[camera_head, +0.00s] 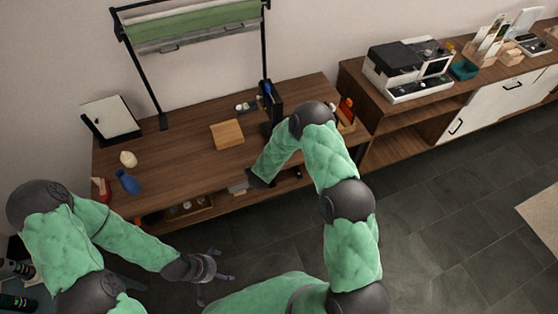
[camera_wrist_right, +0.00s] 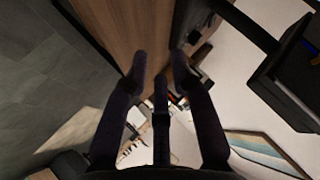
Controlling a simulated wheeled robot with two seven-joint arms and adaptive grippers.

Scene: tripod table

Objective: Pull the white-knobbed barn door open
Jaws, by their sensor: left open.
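I cannot make out a white-knobbed barn door in either view. The white cabinet front (camera_head: 492,106) at the right of the head view has dark bar handles, and no white knob shows on it. My left gripper (camera_head: 222,272) is open and empty over the dark floor, in front of the wooden desk. My right arm bends over the desk's front edge, and its fingers are hard to see in the head view.
The wooden desk (camera_head: 185,150) carries a wooden block (camera_head: 227,134), a blue vase (camera_head: 128,181) and a dark-framed panel (camera_head: 110,118). A coffee machine (camera_head: 408,70) stands on the sideboard at the right.

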